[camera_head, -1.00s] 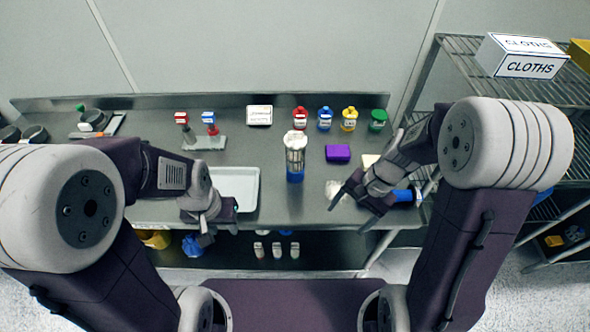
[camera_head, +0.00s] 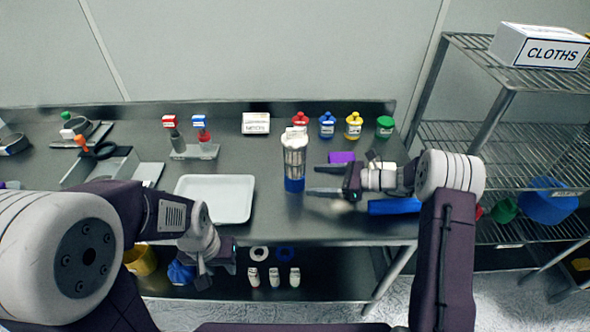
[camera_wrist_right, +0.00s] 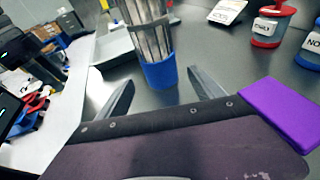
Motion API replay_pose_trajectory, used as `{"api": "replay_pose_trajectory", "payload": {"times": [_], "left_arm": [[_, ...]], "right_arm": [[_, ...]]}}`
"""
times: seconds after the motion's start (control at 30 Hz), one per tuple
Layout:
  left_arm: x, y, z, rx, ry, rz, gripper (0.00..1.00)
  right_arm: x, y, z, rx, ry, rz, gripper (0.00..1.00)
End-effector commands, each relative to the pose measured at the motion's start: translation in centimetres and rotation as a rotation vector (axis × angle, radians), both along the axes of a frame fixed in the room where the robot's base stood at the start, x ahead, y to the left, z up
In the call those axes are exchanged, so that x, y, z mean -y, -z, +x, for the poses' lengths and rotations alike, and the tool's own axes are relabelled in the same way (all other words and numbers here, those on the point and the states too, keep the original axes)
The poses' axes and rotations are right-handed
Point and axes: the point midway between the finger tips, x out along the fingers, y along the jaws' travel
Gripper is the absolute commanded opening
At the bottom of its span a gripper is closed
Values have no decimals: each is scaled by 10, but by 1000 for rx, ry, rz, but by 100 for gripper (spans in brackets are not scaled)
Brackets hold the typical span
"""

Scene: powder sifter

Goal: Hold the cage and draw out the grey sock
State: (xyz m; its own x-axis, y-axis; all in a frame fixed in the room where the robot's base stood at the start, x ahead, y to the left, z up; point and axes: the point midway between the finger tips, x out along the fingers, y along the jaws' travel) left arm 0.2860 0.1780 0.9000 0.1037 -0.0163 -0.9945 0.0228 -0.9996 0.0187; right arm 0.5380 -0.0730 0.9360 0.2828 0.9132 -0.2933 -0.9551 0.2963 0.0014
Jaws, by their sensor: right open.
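The cage (camera_head: 294,158) is an upright cylinder of silver bars with a blue base (camera_head: 294,185), standing on the steel bench. It also shows in the right wrist view (camera_wrist_right: 152,40), where its top is cut off. Pale grey material shows between the bars; I cannot tell for sure that it is the sock. My right gripper (camera_head: 312,181) is open, just right of the cage and pointing at it. In the wrist view its fingers lie on either side of the blue base, which appears beyond them. My left gripper (camera_head: 228,258) is low at the bench's front edge, away from the cage; its jaws are unclear.
A white tray (camera_head: 215,198) lies left of the cage. A purple block (camera_head: 342,157) lies behind my right gripper, and a blue item (camera_head: 394,206) lies in front of it. Several coloured jars (camera_head: 327,125) line the back. A wire rack (camera_head: 505,135) stands at the right.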

Motion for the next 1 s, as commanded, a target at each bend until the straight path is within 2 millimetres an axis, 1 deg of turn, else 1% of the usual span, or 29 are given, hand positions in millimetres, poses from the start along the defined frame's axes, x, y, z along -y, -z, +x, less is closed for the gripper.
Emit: {"api": "replay_pose_trajectory", "payload": {"times": [0.03, 0.1, 0.3, 0.5, 0.77, 0.8, 0.87, 0.9, 0.93, 1.0], "left_arm": [[0, 8, 0, 0, 0, 0, 36], [0, 12, 0, 0, 0, 0, 36], [0, 18, 0, 0, 0, 0, 36], [0, 21, 0, 0, 0, 0, 36], [0, 20, 0, 0, 0, 0, 36], [0, 20, 0, 0, 0, 0, 36], [0, 20, 0, 0, 0, 0, 36], [0, 20, 0, 0, 0, 0, 36], [0, 20, 0, 0, 0, 0, 36], [0, 20, 0, 0, 0, 0, 36]], "right_arm": [[-10, 7, 2, 2, -5, 0, 77], [-21, 11, 6, 2, -4, -2, 77], [-49, 18, 14, 1, -3, -1, 77], [-61, 21, 19, 2, -2, -3, 77], [-62, 20, 19, 1, -1, -2, 77], [-62, 20, 19, 1, -1, -2, 72], [-62, 20, 19, 1, -1, -2, 55], [-62, 20, 19, 1, -1, -2, 44], [-62, 20, 19, 1, -1, -2, 36], [-62, 20, 19, 1, -1, -2, 34]]}}
